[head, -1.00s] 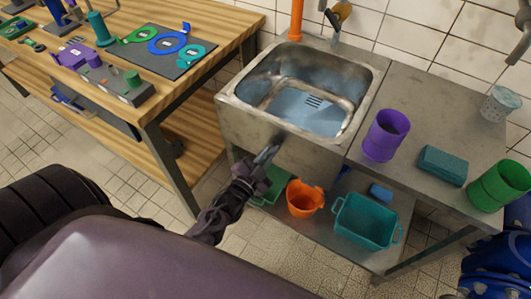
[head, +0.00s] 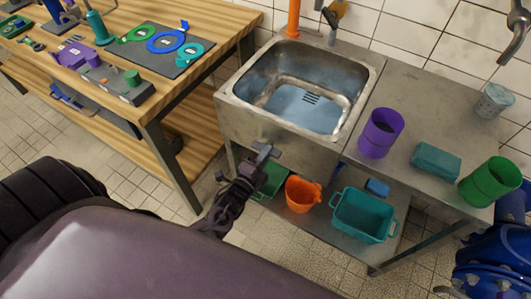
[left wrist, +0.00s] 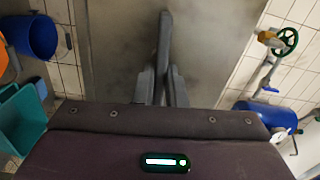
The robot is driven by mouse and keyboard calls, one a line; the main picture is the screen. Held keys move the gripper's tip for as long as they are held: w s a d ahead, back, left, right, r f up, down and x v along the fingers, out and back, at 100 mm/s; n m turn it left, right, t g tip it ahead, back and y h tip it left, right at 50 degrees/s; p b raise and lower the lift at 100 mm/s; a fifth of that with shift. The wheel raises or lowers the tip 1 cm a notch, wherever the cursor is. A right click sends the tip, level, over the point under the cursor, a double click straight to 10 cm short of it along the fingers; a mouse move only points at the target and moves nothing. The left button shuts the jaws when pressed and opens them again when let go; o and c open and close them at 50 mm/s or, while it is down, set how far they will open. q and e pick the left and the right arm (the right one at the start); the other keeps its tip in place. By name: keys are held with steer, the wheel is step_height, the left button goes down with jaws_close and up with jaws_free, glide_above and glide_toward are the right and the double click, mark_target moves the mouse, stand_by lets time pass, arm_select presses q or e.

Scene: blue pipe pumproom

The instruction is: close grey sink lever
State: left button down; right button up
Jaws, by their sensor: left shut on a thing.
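The steel sink (head: 300,95) stands ahead, with its basin open upward. My left gripper (head: 260,158) is low in front of the sink's front face. In the left wrist view its two fingers (left wrist: 160,88) are shut around a narrow dark-grey bar (left wrist: 165,40), which I take to be the grey sink lever. The bar stands out against the grey steel panel. In the head view the gripper hides most of the lever, so its exact angle is unclear. My right gripper is out of view.
A purple cup (head: 380,133), a teal block (head: 435,161) and a green cup (head: 490,182) stand on the steel counter. Below are an orange bucket (head: 302,194) and a teal tub (head: 363,216). A wooden workbench (head: 205,50) stands left. Tiled floor lies between.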

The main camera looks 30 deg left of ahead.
arm_select(q)
steer(key=shift+m, duration=0.3)
steer(key=c, duration=1.5)
jaws_free()
steer(key=s, duration=0.7)
steer(key=shift+s+a, duration=0.1)
steer(key=shift+s, duration=0.3)
